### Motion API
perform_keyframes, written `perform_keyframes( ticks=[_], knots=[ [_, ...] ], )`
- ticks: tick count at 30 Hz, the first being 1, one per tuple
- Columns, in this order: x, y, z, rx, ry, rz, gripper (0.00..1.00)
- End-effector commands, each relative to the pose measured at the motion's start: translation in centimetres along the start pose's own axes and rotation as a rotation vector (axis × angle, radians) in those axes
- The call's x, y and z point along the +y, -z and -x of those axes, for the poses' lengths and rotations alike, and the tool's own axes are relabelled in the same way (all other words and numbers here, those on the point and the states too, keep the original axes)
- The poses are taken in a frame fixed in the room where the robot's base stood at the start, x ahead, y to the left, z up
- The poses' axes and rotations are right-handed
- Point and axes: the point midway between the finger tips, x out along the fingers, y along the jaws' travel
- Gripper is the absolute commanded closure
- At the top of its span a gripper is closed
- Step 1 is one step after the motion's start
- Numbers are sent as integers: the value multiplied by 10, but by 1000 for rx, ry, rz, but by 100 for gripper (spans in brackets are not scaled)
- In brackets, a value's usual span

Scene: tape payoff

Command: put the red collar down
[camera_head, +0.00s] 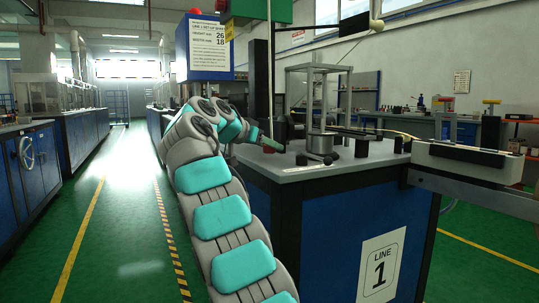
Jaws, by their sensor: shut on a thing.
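My gripper (254,134) is at the end of my grey and teal arm, at the left edge of the Line 1 bench (330,168). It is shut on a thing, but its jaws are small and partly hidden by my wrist. I cannot make out the red collar clearly in this view. A teal and dark rod-like part (271,143) shows by the gripper, over the bench top; I cannot tell whether it touches the bench.
A metal post frame (318,98) with a steel cylinder (320,143) stands on the bench. Several dark cylinders stand nearby, one (362,147) on the right. A grey rail unit (465,160) adjoins the bench on the right. The green floor aisle (115,215) is clear on the left.

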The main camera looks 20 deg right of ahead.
Motion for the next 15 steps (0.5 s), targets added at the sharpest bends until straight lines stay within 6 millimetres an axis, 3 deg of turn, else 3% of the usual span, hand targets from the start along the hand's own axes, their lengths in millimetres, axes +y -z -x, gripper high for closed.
perform_keyframes(
  ticks=[5,15],
  knots=[
    [1,-13,-5,-3,-3,2,100],
    [0,-14,-6,-2,-1,0,100]
  ],
)
